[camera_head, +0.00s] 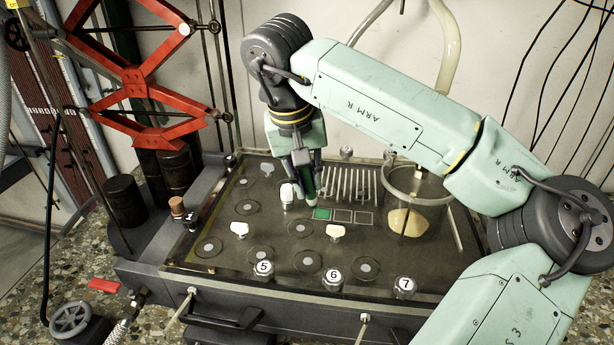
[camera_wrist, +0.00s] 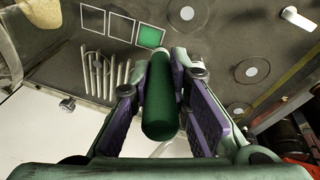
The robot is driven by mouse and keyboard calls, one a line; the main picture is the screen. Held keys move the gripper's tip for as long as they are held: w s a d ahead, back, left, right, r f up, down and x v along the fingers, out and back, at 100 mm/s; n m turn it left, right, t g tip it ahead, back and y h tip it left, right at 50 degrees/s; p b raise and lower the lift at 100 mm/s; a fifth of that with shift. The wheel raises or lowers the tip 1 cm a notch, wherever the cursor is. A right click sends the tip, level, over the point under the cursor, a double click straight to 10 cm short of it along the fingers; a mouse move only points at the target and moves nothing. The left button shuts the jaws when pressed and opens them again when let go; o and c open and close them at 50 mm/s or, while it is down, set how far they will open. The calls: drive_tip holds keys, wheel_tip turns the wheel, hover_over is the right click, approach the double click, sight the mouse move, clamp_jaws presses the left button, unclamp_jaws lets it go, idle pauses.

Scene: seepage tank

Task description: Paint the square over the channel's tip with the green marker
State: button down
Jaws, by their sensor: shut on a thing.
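My gripper (camera_head: 305,178) is shut on the green marker (camera_head: 309,188) and holds it nearly upright above the tank top (camera_head: 185,255). In the wrist view the marker (camera_wrist: 160,108) lies between the purple finger pads of my gripper (camera_wrist: 168,95). Its pale tip end points toward a row of three outlined squares. The nearest square (camera_head: 322,214) is filled green and also shows in the wrist view (camera_wrist: 150,36). The middle square (camera_head: 342,216) and the far square (camera_head: 364,218) are unfilled. The tip is just beside the green square; I cannot tell whether it touches the surface.
Several pale parallel strips (camera_head: 350,185) lie behind the squares. A clear container (camera_head: 415,190) with sandy material stands right of them. White-topped knobs, including 5 (camera_head: 264,268), 6 (camera_head: 333,275) and 7 (camera_head: 404,284), and ringed discs (camera_head: 308,261) dot the tank top.

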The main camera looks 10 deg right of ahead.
drive_tip(key=shift+f, duration=0.4)
idle(0.9)
drive_tip(key=shift+s+d, duration=0.35)
drive_tip(key=shift+d, duration=0.55)
drive_tip(key=shift+s+d, duration=0.35)
drive_tip(key=shift+d, duration=0.5)
drive_tip(key=shift+a, duration=0.15)
drive_tip(key=shift+w+a, duration=0.35)
drive_tip(key=shift+a, duration=0.4)
drive_tip(key=shift+w+a, duration=0.35)
drive_tip(key=shift+a, duration=0.5)
